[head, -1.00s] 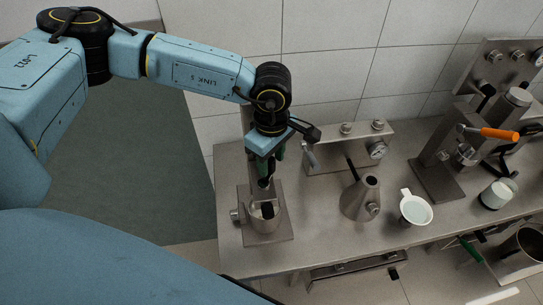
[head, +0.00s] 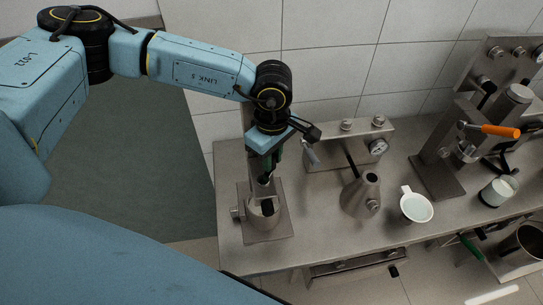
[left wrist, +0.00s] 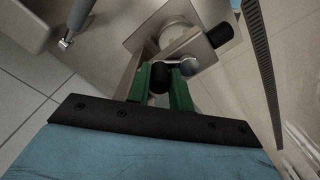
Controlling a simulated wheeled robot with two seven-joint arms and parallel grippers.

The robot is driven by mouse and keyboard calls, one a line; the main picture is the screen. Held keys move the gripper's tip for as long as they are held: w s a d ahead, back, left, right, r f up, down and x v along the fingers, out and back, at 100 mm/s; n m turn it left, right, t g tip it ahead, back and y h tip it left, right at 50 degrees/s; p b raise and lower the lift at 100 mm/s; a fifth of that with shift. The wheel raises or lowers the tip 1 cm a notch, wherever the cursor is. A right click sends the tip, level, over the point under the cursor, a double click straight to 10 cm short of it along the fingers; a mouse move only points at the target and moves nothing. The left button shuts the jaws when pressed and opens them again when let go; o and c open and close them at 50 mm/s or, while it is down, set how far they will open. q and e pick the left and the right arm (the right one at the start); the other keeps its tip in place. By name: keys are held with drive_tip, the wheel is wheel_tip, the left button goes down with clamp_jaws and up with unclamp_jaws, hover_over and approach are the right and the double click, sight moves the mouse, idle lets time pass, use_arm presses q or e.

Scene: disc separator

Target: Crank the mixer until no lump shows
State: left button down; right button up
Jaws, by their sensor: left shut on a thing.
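The mixer is a grey metal pot (head: 256,219) on a square base plate at the left end of the bench, with a dark handle at its front. My left gripper (head: 265,180) points down just above the pot. In the left wrist view, the green fingers of my left gripper (left wrist: 160,92) are shut on the black crank knob (left wrist: 160,72), beside a bright metal crank arm (left wrist: 183,66). The pot also shows there (left wrist: 176,36), partly hidden by the crank. I cannot make out the contents or any lump. My right gripper is not in view.
To the right on the bench (head: 310,235) stand a gauge panel (head: 345,152), a grey kettle (head: 361,195), a white cup (head: 416,207) and a lever machine with an orange handle (head: 500,131). A glass (head: 497,192) stands at the far right.

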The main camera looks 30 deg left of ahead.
use_arm(q)
drive_tip(key=shift+s+d+m+b, duration=0.3)
drive_tip(key=shift+d+m+b, duration=0.2)
drive_tip(key=shift+m+b, duration=1.35)
drive_tip(key=shift+s+d+m+b, duration=0.25)
drive_tip(key=shift+d+m+b, duration=0.3)
drive_tip(key=shift+m+b, duration=1.35)
drive_tip(key=shift+s+d+m+b, duration=0.3)
drive_tip(key=shift+d+m+b, duration=0.2)
drive_tip(key=shift+m+b, duration=1.35)
drive_tip(key=shift+b, duration=0.35)
drive_tip(key=c, duration=1.3)
unclamp_jaws()
drive_tip(key=shift+o, duration=0.2)
wheel_tip(320, 180, up, 14)
drive_tip(key=shift+f+b, duration=0.25)
drive_tip(key=shift+b, duration=0.1)
